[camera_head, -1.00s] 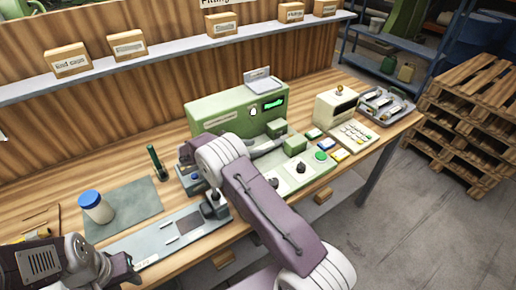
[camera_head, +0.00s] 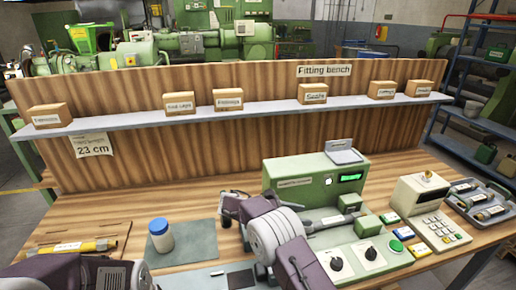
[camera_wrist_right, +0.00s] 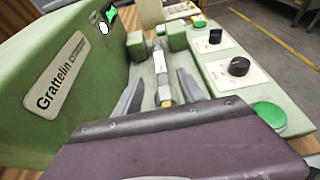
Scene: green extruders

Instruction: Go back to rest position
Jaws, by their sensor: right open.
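My right gripper (camera_head: 328,222) is over the bed of a green testing machine (camera_head: 290,180), partly behind my own arm in the head view. In the right wrist view its two grey fingers (camera_wrist_right: 160,82) are apart, on either side of a slim cylindrical piece (camera_wrist_right: 162,66) that lies in the machine's trough by two green blocks. I cannot tell whether either finger touches the piece. My left arm (camera_head: 75,272) shows only as purple and white links at the lower left; its gripper is not in view.
A white jar with blue lid (camera_head: 160,236) stands on a grey mat (camera_head: 196,240). A keypad device (camera_head: 432,205) and a tray of cylinders (camera_head: 470,215) are at the right. A shelf with boxes (camera_head: 312,93) runs along the back panel. The bench between jar and panel is clear.

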